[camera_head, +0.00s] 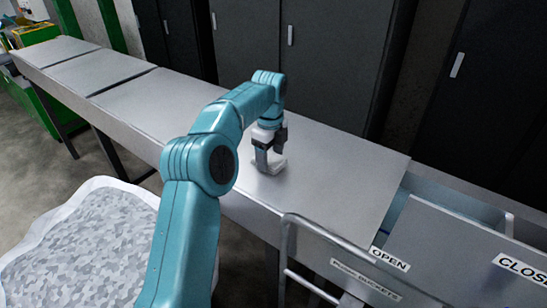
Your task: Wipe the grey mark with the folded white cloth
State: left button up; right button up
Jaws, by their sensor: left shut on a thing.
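My left gripper (268,159) reaches down to the grey metal bench top (345,170) near its middle. Its fingers are shut on the folded white cloth (278,168), a small pale piece low between and beside the fingertips. The cloth is at or very close to the bench surface; I cannot tell if it is pressed flat. I cannot make out the grey mark; the gripper, the arm or the similar grey of the bench may hide it. My right gripper is not in view.
A metal rail (289,255) stands at the bench's front edge. At the right are panels with an OPEN label (388,259) and a CLOSE label (519,267). Dark cabinets (335,60) line the back. A patterned white-edged surface (80,250) is at lower left. The bench's left stretch is clear.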

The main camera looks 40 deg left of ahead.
aim_at(259, 175)
pick_arm(q)
jog(key=shift+s+d+f+b, duration=0.15)
jog(key=shift+s+b, duration=0.45)
jog(key=shift+s, duration=0.2)
jog(key=shift+s+r, duration=0.2)
jog(key=shift+s, duration=0.1)
jog(key=shift+s+f+b, duration=0.15)
jog(key=shift+b, duration=0.3)
jog(key=shift+s+d+f+b, duration=0.1)
jog(key=shift+s+f+b, duration=0.05)
jog(key=shift+s+b, duration=0.7)
jog(key=shift+s+d+b, duration=0.1)
jog(key=shift+s+b, duration=0.25)
jog(key=shift+s, duration=0.3)
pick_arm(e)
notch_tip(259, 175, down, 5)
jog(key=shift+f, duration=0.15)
pick_arm(q)
notch_tip(259, 175, up, 6)
jog(key=p, duration=0.7)
jog(key=shift+w+r, duration=0.1)
jog(key=shift+r, duration=0.15)
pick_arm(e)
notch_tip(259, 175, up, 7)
